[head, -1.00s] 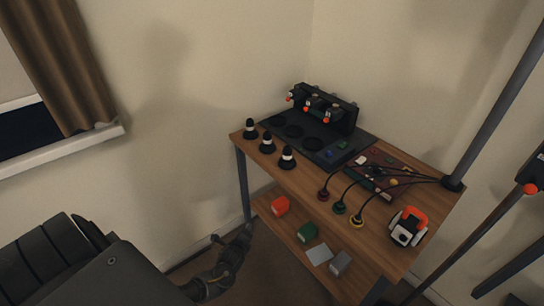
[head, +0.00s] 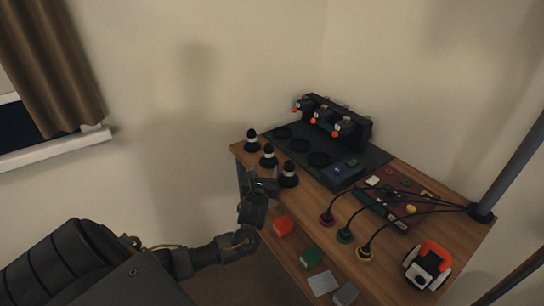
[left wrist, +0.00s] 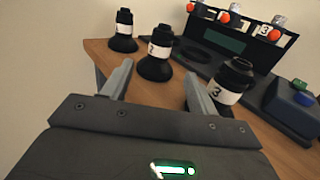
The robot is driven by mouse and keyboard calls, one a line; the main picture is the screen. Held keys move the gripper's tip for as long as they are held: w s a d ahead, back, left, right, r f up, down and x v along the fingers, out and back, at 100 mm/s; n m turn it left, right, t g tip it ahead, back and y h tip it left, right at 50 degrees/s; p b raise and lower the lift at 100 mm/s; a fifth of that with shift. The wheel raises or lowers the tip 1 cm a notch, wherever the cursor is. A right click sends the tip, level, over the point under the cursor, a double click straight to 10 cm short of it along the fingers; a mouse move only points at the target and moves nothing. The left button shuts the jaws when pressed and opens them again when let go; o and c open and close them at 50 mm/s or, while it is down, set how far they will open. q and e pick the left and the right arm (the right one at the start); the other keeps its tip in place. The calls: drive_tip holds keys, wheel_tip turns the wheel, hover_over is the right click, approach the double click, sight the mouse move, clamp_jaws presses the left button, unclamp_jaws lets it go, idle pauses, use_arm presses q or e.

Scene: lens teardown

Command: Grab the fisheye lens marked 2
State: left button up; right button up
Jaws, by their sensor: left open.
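Three black lenses with white bands stand upright in a row at the table's left edge. In the left wrist view the middle fisheye lens marked 2 (left wrist: 155,55) stands just beyond my fingertips, roughly between them and apart from both; it also shows in the head view (head: 269,157). The lens marked 3 (left wrist: 231,82) is close beside my right-hand finger. The farthest lens (left wrist: 124,32) has no readable number. My left gripper (left wrist: 159,72) is open and empty; in the head view (head: 264,177) it is at the table's left edge, by the nearest lens. My right gripper is out of view.
A black rack (head: 335,122) with orange-tipped parts stands on a dark mat (head: 365,168). Cables run to coloured plugs (head: 345,236) at the table's front, near an orange-and-white device (head: 428,265). A pole (head: 505,165) rises at right.

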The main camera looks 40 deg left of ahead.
sight(268, 156)
use_arm(q)
drive_tip(key=x, duration=0.4)
drive_tip(key=shift+w+a, duration=0.25)
drive_tip(key=shift+w, duration=0.05)
drive_tip(key=shift+w+a, duration=0.1)
drive_tip(key=shift+w, duration=0.15)
drive_tip(key=b+x, duration=0.1)
drive_tip(key=x, duration=0.3)
drive_tip(key=shift+w+a, duration=0.35)
drive_tip(key=shift+w, duration=0.15)
drive_tip(key=c, duration=1.1)
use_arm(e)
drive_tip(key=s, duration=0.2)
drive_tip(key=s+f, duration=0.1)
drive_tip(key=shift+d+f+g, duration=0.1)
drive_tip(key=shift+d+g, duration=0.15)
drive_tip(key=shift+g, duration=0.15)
use_arm(q)
drive_tip(key=shift+c, duration=0.2)
